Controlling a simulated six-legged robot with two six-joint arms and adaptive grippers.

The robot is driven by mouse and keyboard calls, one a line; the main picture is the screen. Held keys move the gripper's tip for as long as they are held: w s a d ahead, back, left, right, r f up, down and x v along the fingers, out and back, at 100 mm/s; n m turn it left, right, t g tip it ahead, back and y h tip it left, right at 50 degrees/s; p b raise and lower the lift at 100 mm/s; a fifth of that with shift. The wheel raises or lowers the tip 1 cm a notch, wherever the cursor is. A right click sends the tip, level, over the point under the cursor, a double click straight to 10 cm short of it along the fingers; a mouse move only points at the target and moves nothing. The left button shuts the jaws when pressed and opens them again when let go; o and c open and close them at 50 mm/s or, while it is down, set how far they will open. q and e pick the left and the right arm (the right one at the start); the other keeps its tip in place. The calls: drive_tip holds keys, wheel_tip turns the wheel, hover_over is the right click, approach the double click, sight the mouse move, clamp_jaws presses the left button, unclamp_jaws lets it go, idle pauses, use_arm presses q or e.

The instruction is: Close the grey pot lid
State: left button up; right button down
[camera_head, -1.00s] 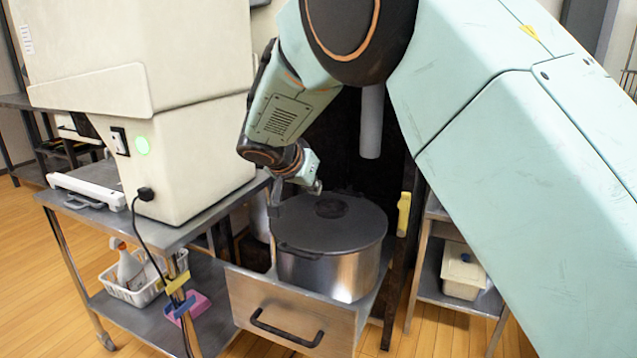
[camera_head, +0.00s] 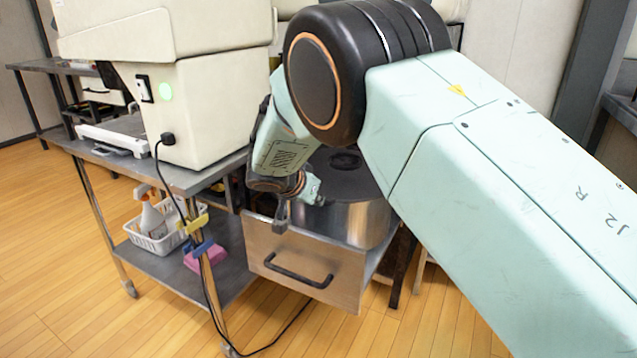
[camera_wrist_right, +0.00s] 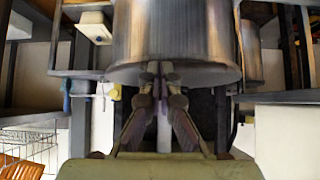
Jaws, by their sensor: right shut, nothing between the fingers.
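The steel pot (camera_head: 362,222) stands in a pulled-out metal drawer. Its dark grey lid (camera_head: 345,185) lies flat on top and appears to cover the pot; its left part is hidden behind my right arm. My right gripper (camera_head: 281,222) is at the pot's left front, beside the drawer's front panel, with its fingers together and empty. In the right wrist view, the right gripper (camera_wrist_right: 161,68) is shut and its tips overlap the pot wall (camera_wrist_right: 178,35); I cannot tell whether they touch. My left gripper is out of view.
The drawer front (camera_head: 325,272) has a dark handle. A cream machine (camera_head: 205,115) stands on a steel cart to the left, with a white basket (camera_head: 155,232) and a pink item (camera_head: 203,256) on its lower shelf. Wooden floor in front is open, crossed by a black cable.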

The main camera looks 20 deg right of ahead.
drive_tip(key=shift+s+a+f, duration=0.15)
drive_tip(key=shift+f, duration=1.05)
wheel_tip(320, 180, up, 10)
drive_tip(key=shift+f, duration=0.1)
